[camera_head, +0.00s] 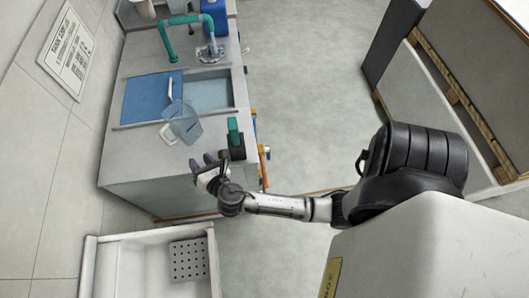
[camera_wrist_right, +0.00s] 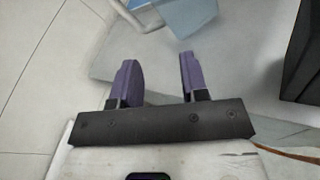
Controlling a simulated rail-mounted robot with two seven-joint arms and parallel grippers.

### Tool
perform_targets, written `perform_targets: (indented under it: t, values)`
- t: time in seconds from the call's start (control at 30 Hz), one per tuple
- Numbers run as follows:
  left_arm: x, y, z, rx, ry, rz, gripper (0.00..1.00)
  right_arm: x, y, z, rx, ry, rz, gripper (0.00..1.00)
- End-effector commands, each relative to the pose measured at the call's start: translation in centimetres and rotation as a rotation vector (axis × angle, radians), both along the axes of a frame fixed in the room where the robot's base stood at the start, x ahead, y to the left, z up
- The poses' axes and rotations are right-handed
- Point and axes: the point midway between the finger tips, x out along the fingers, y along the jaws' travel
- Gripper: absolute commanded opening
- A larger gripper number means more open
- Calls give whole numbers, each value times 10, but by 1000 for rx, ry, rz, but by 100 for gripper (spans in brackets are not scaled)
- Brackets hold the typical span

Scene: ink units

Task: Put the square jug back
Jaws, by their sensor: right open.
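The square jug (camera_head: 183,122), clear and bluish, is on the grey counter (camera_head: 130,168), in front of the sink in the head view. Its pale handle (camera_head: 166,135) points to the left. In the right wrist view the jug (camera_wrist_right: 195,16) is cut off by the top edge, with its handle (camera_wrist_right: 140,14) to the left. My right gripper (camera_head: 202,162) is near the counter's front end, apart from the jug. Its purple fingers (camera_wrist_right: 159,76) are open with nothing between them. My left gripper is out of view.
A black and green device (camera_head: 236,140) stands on the counter, right of the jug and close to my right gripper. A sink (camera_head: 208,93) with a blue panel (camera_head: 148,97) and a teal tap (camera_head: 190,28) lies behind. A white basin (camera_head: 130,265) stands in front. Open floor lies right.

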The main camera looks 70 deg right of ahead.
Motion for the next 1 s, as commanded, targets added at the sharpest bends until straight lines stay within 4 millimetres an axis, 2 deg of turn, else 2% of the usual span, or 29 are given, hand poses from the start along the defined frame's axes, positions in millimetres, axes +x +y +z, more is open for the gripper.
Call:
perform_targets:
  t: [0.1, 0.2, 0.3, 0.43, 0.6, 0.7, 0.83, 1.0]
  values:
    - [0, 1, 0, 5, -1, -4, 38, -47, -11, -17, 484, -55, -184, 41]
    - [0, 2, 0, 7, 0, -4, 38, -88, -11, -31, 888, -96, -385, 41]
    - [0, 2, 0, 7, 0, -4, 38, -129, -2, -39, 1234, -118, -605, 41]
    - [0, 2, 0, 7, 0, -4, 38, -174, 16, -41, 1564, -123, -889, 41]
    - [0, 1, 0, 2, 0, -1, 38, -217, 37, -34, 1796, -106, -1184, 41]
    - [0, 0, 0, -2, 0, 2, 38, -231, 45, -30, 1858, -94, -1290, 41]
    - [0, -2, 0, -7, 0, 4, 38, -239, 49, -28, 1889, -88, -1354, 41]
    - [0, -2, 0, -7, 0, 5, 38, -240, 50, -27, 1895, -88, -1365, 41]
